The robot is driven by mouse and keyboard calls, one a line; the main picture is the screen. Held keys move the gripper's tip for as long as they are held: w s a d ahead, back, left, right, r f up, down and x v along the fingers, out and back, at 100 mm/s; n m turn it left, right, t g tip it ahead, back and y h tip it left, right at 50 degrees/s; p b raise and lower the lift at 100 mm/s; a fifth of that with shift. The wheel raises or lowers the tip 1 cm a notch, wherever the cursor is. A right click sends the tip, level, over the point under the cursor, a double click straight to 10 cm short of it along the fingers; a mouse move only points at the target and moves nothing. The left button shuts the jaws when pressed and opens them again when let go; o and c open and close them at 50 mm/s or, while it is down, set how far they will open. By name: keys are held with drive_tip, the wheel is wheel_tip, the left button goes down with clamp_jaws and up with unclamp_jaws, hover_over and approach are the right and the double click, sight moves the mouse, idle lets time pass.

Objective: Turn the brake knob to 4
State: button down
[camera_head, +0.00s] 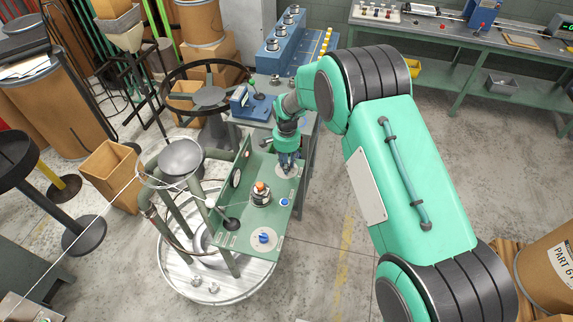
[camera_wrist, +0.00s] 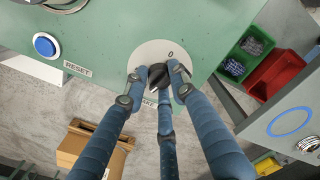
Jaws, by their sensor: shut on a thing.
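The black brake knob (camera_wrist: 158,77) sits on a pale round dial plate (camera_wrist: 150,54) on a green panel (camera_wrist: 90,30) in the wrist view. A "0" shows on the dial at its upper right; other dial marks and part of the label are hidden behind my fingers. My gripper (camera_wrist: 162,82) is shut on the knob, its blue fingers around it. I cannot read which number the knob points to. In the head view my gripper (camera_head: 287,162) covers the knob, and the pale dial plate (camera_head: 287,172) shows around the fingertips.
A blue button (camera_wrist: 46,44) marked RESET is left of the dial; it also shows in the head view (camera_head: 284,202). A second blue knob (camera_head: 264,237) and an orange-topped part (camera_head: 261,190) are on the green machine. A blue bench device (camera_head: 250,103) stands close behind my wrist.

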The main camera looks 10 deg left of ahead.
drive_tip(key=c, duration=1.4)
unclamp_jaws()
drive_tip(key=shift+r, duration=0.1)
wheel_tip(320, 180, up, 12)
